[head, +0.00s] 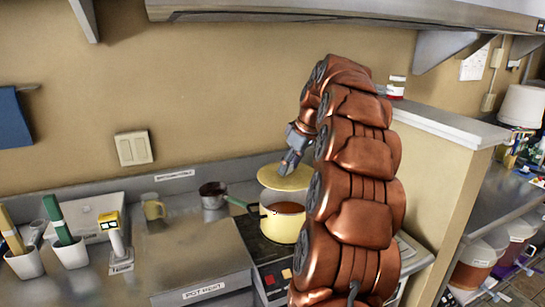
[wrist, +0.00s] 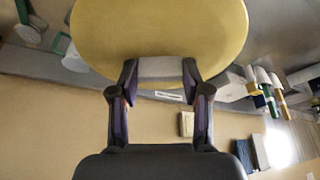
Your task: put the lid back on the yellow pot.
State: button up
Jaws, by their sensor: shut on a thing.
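The yellow pot (head: 276,230) stands on the dark stove top, open, with reddish-brown contents showing inside. The yellow lid (head: 284,179) is above the pot, toward its back, and a gap shows between the lid and the front rim. My gripper (head: 286,168) is above the lid, shut on its grey handle. In the wrist view my gripper (wrist: 160,75) has one finger on each side of the grey handle (wrist: 160,68), and the round yellow lid (wrist: 160,28) fills the top middle. My arm hides the right side of the pot.
A small saucepan (head: 213,195) with a green handle stands left of the pot, its handle reaching toward the pot. Bins with coloured-handled tools (head: 68,250) are at far left. The wall is close behind.

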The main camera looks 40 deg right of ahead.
aim_at(290, 174)
jog(key=shift+w+d+f, duration=0.1)
jog(key=shift+d, duration=0.05)
jog(key=shift+f+b, duration=0.45)
jog(key=shift+f, duration=1.6)
jog(key=shift+f+b, duration=0.8)
jog(key=shift+f, duration=0.2)
jog(key=shift+b, duration=0.6)
jog(key=shift+f+b, duration=0.2)
jog(key=shift+b, duration=0.35)
dwell(0.6)
dwell(0.5)
jog(key=o, duration=1.3)
jog(key=o, duration=0.4)
